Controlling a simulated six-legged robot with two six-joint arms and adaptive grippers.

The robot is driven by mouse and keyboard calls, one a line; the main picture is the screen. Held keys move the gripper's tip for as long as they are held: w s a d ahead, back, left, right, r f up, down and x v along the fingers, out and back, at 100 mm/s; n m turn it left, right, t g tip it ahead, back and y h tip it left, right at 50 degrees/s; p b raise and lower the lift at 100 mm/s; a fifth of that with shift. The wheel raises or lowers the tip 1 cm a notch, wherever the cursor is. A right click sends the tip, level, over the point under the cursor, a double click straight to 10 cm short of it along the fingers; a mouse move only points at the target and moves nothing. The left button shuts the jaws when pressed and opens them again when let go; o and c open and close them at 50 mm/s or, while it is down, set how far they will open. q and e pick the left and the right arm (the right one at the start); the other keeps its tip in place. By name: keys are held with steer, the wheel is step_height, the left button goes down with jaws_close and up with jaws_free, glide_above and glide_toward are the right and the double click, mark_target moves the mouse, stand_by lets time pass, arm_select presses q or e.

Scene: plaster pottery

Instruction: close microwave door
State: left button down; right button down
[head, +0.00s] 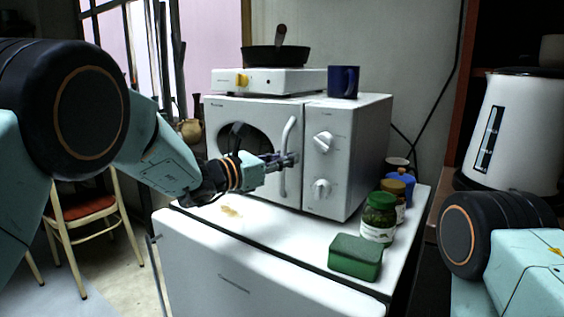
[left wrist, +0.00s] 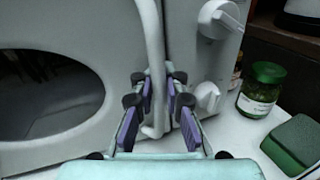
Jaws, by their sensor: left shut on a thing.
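The white microwave (head: 345,155) stands on a white fridge top. Its door (head: 225,110) has a dark oval window and looks flush, or nearly so, with the control panel; a small gap cannot be ruled out. My left gripper (head: 287,160) is at the door's curved white handle (head: 289,128), shut on it. In the left wrist view the handle (left wrist: 152,45) runs down between the two fingers of the gripper (left wrist: 160,100). Only part of my right arm shows at the lower right of the head view; its gripper is out of sight.
A hot plate (head: 290,80) with a black pan (head: 275,58) and a blue mug (head: 343,82) sit on the microwave. A green sponge (head: 355,257) and a green jar (head: 378,218) stand on the fridge top (head: 235,215), right of the front. A white kettle (head: 525,130) is at right.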

arm_select(q)
steer(key=shift+w+r, duration=0.1)
steer(key=shift+r, duration=0.05)
steer(key=c, duration=1.7)
jaws_free()
steer(key=shift+a, duration=0.2)
steer(key=shift+d, duration=0.1)
steer(key=v, duration=1.2)
